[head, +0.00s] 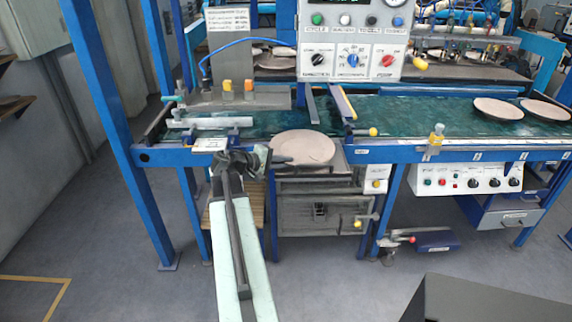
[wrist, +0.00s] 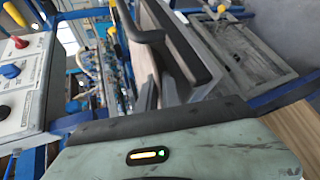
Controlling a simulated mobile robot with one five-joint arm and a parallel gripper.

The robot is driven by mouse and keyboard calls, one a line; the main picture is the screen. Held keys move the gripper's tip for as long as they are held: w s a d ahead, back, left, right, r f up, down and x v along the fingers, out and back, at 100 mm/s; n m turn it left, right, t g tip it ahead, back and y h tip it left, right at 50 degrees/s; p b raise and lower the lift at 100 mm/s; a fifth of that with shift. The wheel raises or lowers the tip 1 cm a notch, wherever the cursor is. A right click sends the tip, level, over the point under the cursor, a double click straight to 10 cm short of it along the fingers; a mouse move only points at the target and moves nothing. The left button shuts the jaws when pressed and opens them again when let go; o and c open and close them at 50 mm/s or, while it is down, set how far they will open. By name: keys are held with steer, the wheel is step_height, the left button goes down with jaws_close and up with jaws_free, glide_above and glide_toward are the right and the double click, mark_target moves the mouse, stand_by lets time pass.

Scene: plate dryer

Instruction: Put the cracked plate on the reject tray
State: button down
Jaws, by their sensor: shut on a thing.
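A round pinkish-beige plate (head: 305,146) is at the front edge of the dryer in the head view, just right of my gripper (head: 277,158). My gripper is shut on the plate's left edge. No crack can be made out at this size. In the wrist view, a narrow brownish surface (wrist: 177,62) beside the dark finger seems to be the plate, seen nearly edge-on and partly hidden. I cannot tell for sure which surface is the reject tray. A grey metal tray-like frame (head: 322,174) is below the plate.
Two more plates (head: 498,109) (head: 545,110) lie on the green belt (head: 420,120) at the right. A control panel (head: 352,50) hangs above the belt. A blue upright (head: 115,120) stands at the left. A wooden slatted surface (head: 255,212) is low beside my arm.

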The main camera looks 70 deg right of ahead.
steer(key=c, duration=1.8)
jaws_free()
steer(key=shift+w+a+r+p, duration=0.15)
steer(key=shift+a+r+p, duration=0.1)
steer(key=shift+a+p, duration=0.05)
steer(key=p+v, duration=0.3)
steer(key=v, duration=0.8)
steer(key=shift+p, duration=0.35)
steer(key=shift+w+a, duration=0.15)
